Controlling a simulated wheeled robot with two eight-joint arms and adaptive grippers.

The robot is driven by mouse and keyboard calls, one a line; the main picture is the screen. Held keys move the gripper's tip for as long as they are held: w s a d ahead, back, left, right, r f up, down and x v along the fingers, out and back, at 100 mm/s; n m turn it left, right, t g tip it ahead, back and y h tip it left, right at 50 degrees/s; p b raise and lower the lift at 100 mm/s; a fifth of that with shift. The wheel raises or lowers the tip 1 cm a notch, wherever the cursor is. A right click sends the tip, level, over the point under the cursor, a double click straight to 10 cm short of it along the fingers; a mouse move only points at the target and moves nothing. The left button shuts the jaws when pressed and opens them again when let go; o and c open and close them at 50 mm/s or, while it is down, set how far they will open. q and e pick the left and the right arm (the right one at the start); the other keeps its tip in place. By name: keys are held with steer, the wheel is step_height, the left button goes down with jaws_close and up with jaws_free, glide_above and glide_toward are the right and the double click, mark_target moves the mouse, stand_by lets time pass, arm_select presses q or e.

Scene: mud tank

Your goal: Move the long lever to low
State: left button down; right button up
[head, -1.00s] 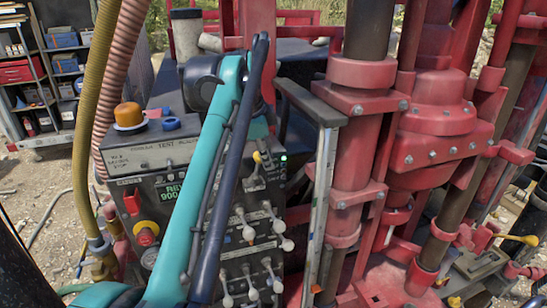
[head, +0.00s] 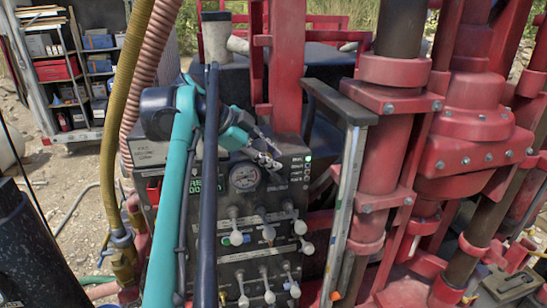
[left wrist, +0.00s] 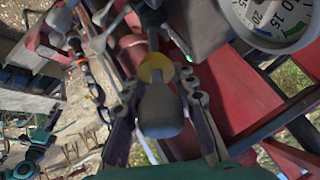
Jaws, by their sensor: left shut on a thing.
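The control panel (head: 285,190) stands left of the red rig frame. My left gripper (head: 270,157) is at its upper part, right of my teal arm. In the left wrist view, a lever with a grey knob (left wrist: 161,112) and a yellow collar (left wrist: 156,67) lies between the fingers of my left gripper (left wrist: 160,85), which is shut on it. I take it for the long lever. In the head view the gripper hides this lever. My right gripper is in neither view.
Several grey-knobbed levers (head: 266,232) sit just below the gripper on the panel. A round gauge (head: 245,177) is at the left; it also shows in the wrist view (left wrist: 275,15). A metal post (head: 345,205) and red rig columns (head: 385,180) stand close on the right.

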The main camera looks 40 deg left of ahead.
arm_select(q)
steer(key=c, duration=1.3)
jaws_free()
steer(key=shift+o, duration=0.5)
steer(key=shift+s+a, duration=0.15)
steer(key=shift+s+a+r, duration=0.1)
steer(key=shift+s+r, duration=0.05)
steer(key=shift+r, duration=0.1)
steer(key=v, duration=1.1)
steer(key=shift+s, duration=0.25)
steer(key=shift+a, duration=0.1)
